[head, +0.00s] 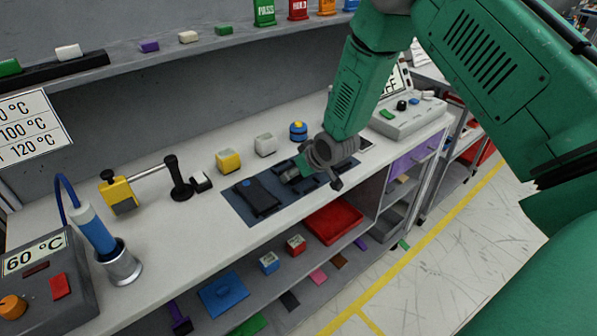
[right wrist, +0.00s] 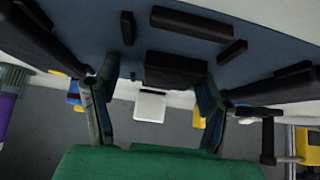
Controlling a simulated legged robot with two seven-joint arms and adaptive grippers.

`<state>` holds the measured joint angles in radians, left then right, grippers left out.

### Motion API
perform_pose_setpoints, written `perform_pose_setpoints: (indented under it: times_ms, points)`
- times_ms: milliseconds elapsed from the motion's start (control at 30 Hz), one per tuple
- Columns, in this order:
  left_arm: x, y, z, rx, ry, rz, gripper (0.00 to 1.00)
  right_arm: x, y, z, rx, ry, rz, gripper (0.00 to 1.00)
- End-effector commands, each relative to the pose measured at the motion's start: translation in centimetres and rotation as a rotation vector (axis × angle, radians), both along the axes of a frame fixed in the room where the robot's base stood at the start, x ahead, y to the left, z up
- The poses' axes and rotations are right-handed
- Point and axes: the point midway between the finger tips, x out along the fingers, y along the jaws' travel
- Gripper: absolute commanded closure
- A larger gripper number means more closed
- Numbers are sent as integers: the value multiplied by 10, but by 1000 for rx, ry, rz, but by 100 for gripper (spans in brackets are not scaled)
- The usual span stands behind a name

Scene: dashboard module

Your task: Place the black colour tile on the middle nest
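A dark blue mat (head: 235,207) on the bench carries black nests, with the middle one partly hidden behind my right gripper (head: 316,178). In the right wrist view, a black block (right wrist: 175,68) lies between the spread fingers of my right gripper (right wrist: 155,85). The right-hand finger looks close to its edge and a gap shows at the left finger. I cannot tell whether this block is the black colour tile or part of a nest. A black piece (head: 258,196) with a blue spot lies on the left of the mat. My left gripper is out of view.
A yellow block (head: 228,161), a white block (head: 265,145) and a blue-yellow button (head: 298,131) stand behind the mat. A black lever (head: 178,180) stands left.

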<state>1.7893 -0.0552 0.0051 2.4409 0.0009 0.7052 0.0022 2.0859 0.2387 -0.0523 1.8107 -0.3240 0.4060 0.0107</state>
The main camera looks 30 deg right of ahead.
Motion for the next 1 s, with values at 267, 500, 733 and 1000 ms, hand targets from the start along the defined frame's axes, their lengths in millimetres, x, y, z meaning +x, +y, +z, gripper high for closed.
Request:
perform_pose_setpoints:
  times_ms: [267, 500, 733, 1000]
  points:
    - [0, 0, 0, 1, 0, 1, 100, -2, 0, -3, 6, 4, 4, 35]
    - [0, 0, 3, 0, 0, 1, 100, -5, -2, 9, 7, 0, 3, 35]
    - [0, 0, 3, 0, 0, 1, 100, -34, -3, 47, 5, -1, 3, 35]
    - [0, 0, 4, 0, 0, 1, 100, -65, -3, 87, 4, -1, 3, 35]
